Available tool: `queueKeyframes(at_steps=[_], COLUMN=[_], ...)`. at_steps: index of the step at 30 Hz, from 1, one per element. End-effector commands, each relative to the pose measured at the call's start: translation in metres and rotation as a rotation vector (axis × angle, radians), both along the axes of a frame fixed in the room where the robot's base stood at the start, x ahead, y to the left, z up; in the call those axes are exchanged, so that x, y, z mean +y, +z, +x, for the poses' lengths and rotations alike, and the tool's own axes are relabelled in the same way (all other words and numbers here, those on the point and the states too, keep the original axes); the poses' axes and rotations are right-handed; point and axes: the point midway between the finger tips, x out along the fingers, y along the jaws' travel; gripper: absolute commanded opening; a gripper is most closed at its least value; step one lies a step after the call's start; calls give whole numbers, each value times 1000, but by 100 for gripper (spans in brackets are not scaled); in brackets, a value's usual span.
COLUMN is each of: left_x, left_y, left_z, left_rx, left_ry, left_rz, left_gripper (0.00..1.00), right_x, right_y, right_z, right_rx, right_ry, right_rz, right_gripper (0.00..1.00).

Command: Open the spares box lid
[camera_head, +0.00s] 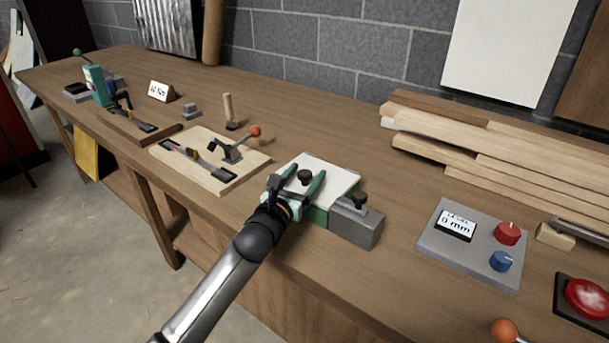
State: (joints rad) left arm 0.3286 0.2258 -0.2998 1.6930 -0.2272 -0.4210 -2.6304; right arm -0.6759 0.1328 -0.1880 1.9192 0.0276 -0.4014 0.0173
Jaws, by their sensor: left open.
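The spares box (315,216) is a green box on the wooden bench, near its front edge. Its pale lid (335,173) lies flat on top and looks closed. A dark knob (305,177) stands on the lid. My left gripper (299,185) is open over the front left part of the lid, with its green-tipped fingers on either side of the knob. I cannot tell whether the fingers touch the knob or lid. The gripper hides the box's front left corner. My right gripper is not in view.
A grey block (356,223) with a dark knob adjoins the box's right side. A wooden board (209,160) with an orange-knobbed lever lies to the left. A grey control panel (472,245) and stacked planks (490,150) are to the right. The bench behind the box is clear.

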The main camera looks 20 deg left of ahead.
Motion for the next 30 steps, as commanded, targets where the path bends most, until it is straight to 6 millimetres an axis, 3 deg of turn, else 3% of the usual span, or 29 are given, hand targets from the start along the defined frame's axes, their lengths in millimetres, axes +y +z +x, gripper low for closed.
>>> queueKeyframes(at_steps=[6,24,30], left_x=[0,0,0], left_y=[0,0,0], left_z=[0,0,0], left_rx=[0,0,1], left_ry=[0,0,0], left_rz=[0,0,0], left_gripper=[70,3,0], right_x=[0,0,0], right_y=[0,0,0], right_z=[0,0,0], right_rx=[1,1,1], right_ry=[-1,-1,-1], right_rz=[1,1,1], right_gripper=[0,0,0])
